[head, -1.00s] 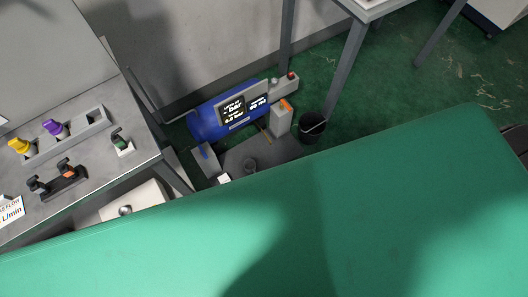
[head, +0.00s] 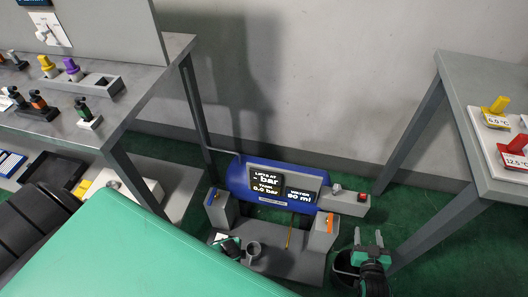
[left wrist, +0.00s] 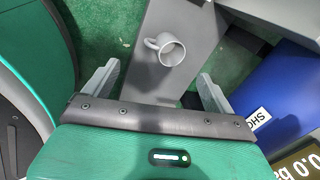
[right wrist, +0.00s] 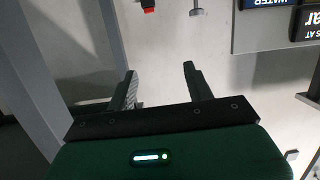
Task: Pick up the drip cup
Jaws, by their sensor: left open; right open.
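The blue tank (head: 238,177) with display panels stands behind the cup. A black bucket (head: 343,272) is partly hidden by my right gripper. A grey bench (head: 150,70) with knobs is at left, a table (head: 462,80) with tags at right. Green floor shows between.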

